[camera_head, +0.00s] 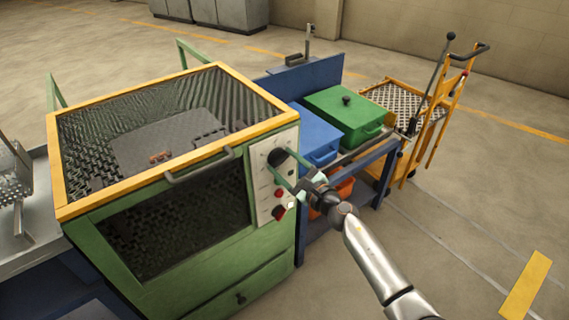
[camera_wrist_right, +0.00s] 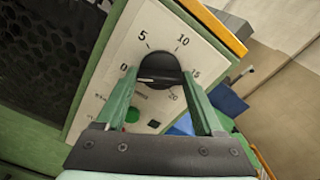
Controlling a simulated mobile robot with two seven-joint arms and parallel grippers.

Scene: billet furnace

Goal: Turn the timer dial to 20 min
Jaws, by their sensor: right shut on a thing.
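The timer dial (camera_wrist_right: 159,67) is a round black knob on the pale control panel (camera_wrist_right: 116,62) of the green furnace. In the right wrist view the numbers 0, 5, 10, 15 and 20 stand around it. A ridge runs roughly crosswise over the knob; I cannot tell which number it points to. In the head view the dial (camera_head: 280,159) sits near the panel's top. My right gripper (camera_head: 283,164) has its green fingers on either side of the dial and is shut on it; its fingers also show in the right wrist view (camera_wrist_right: 161,80). My left gripper is not in view.
Below the dial the panel has red controls (camera_head: 279,211) and a green button (camera_wrist_right: 132,114). A furnace handle (camera_head: 199,167) juts out left of the panel. Blue (camera_head: 315,132) and green (camera_head: 345,113) boxes stand on a bench to the right. A yellow trolley (camera_head: 432,135) stands beyond.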

